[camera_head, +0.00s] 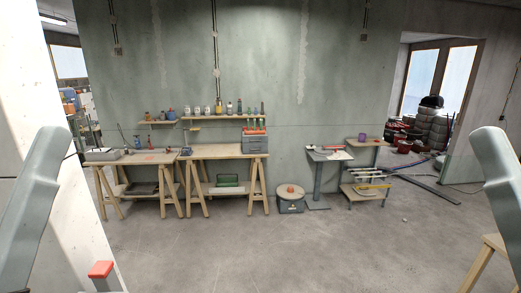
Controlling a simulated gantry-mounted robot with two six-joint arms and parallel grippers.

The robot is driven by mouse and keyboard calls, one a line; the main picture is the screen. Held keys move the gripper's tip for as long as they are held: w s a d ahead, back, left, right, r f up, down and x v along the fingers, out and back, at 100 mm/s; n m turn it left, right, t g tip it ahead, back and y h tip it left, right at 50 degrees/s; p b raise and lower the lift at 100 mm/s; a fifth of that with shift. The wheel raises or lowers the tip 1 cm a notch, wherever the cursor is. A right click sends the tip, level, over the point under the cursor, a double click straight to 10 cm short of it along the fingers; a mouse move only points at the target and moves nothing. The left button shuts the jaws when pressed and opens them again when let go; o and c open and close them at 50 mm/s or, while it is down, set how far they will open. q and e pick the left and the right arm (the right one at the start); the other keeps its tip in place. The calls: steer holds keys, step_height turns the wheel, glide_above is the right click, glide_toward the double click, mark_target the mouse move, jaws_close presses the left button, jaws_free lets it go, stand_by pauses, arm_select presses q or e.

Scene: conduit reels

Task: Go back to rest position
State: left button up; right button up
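My two grey arms show only in part, one at the left edge and one at the right edge of the head view. Both arms stand raised, apart from the furniture. Neither gripper's fingers can be seen. The task line names no object, and I see nothing held in the visible parts of the arms.
Two trestle workbenches (222,151) stand at the back wall below shelves (215,117) of bottles. A grey stand (317,178) and small wooden rack (366,190) are right of them. Dark and red reels (405,145) lie near the right doorway. The middle floor is clear.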

step_height(320, 180, up, 24)
steer(key=p, duration=2.4)
steer(key=shift+r, duration=0.15)
